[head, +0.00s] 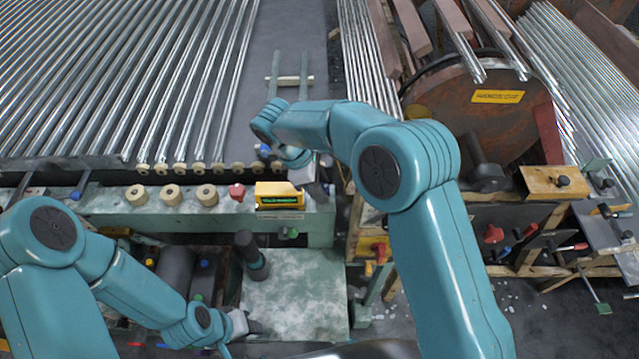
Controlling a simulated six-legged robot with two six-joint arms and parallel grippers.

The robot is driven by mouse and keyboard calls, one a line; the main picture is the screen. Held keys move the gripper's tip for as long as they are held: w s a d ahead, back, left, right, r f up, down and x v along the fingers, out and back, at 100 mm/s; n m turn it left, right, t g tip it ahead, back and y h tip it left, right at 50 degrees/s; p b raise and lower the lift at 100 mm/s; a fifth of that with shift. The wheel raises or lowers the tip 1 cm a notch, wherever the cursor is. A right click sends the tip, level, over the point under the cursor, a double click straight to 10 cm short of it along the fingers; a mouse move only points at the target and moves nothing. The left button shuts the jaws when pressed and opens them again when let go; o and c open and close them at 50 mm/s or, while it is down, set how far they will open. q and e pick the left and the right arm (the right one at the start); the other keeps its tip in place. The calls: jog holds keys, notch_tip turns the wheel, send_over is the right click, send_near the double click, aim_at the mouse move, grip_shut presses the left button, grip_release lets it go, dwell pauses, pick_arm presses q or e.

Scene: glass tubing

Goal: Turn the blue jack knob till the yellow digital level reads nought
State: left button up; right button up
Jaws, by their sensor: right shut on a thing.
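The yellow digital level (278,195) lies on the pale green rail at the centre. Its green display is lit, but the figures are too small to read. My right gripper (318,190) is just right of the level, at the rail's right end. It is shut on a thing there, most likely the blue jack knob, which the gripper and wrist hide. Another blue knob (76,195) shows at the rail's left end. My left gripper (256,326) is low in the view, over the left edge of the mottled plate, apart from the level; its fingers are too small to judge.
Several glass tubes (190,80) lie in rows behind the rail (220,222). A mottled plate (300,290) is in front. A rusty wheel (490,120) with a yellow sign stands at right.

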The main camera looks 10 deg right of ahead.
pick_arm(q)
jog(key=shift+r+p, duration=0.35)
jog(key=shift+r, duration=0.05)
pick_arm(e)
jog(key=m+g, duration=0.1)
jog(key=m, duration=0.1)
jog(key=m+y, duration=0.1)
jog(key=m, duration=0.2)
jog(key=shift+w+d+r+m+g, duration=0.1)
jog(key=shift+w+r+m+g, duration=0.1)
jog(key=shift+m+g, duration=0.15)
pick_arm(q)
jog(key=shift+r, duration=0.1)
pick_arm(e)
jog(key=shift+d+m+g+y, duration=0.1)
jog(key=shift+m+g+y, duration=0.25)
jog(key=shift+m, duration=0.8)
jog(key=shift+m+g+y, duration=0.2)
jog(key=shift+m+y, duration=0.15)
jog(key=shift+m, duration=0.75)
jog(key=shift+w, duration=0.1)
jog(key=o, duration=1)
jog(key=shift+f, duration=0.1)
jog(key=shift+o, duration=0.2)
pick_arm(q)
jog(key=shift+r, duration=0.1)
